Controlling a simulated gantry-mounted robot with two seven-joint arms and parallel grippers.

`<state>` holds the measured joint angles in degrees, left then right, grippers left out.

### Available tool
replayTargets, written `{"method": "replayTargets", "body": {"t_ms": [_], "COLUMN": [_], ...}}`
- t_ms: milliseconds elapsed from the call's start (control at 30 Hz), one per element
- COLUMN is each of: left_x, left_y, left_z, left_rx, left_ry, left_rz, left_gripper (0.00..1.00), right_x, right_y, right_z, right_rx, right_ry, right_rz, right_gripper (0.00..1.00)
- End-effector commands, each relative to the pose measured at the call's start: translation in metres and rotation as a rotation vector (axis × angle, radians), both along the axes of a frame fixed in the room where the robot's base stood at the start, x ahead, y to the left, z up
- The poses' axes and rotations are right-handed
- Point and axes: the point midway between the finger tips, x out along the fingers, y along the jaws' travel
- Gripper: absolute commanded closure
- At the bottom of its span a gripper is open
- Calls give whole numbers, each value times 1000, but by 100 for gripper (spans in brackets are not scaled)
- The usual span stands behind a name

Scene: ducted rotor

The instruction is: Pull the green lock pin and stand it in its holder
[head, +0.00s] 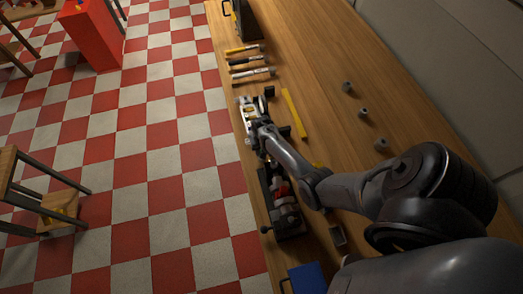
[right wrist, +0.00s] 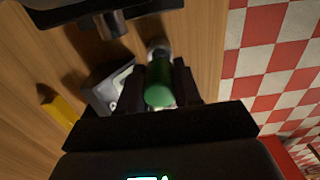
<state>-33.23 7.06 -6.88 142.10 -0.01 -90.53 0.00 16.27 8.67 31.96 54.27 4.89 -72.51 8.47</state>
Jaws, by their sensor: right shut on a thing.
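The green lock pin (right wrist: 160,88) shows in the right wrist view as a green cylinder with a grey end beyond it. My right gripper (right wrist: 158,90) is shut on it, with one dark finger on each side. Whether the pin is free or still seated in something, I cannot tell. In the head view my right gripper (head: 253,115) is over the bench's left edge, and the pin is not distinguishable there. A dark fixture with red and grey parts (head: 283,195) stands nearer on the bench. I cannot identify the holder for certain. My left gripper is not in view.
The wooden bench (head: 325,60) has several tools (head: 248,60) and a black case (head: 246,20) at its far end. Grey cylindrical parts (head: 363,113) stand to the right, and a yellow strip (head: 294,112) lies beside my gripper. A blue box (head: 306,278) is at the near edge.

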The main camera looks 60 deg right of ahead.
Motion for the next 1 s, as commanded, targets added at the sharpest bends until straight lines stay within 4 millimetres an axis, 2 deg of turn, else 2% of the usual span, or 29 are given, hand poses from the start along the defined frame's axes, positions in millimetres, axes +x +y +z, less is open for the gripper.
{"method": "replayTargets", "body": {"t_ms": [1000], "left_x": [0], "left_y": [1], "left_z": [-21], "left_rx": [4], "left_ry": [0], "left_rz": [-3], "left_gripper": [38], "right_x": [0], "right_y": [0], "right_z": [-28], "right_rx": [0], "right_ry": [0], "right_rz": [0], "right_gripper": [96]}}
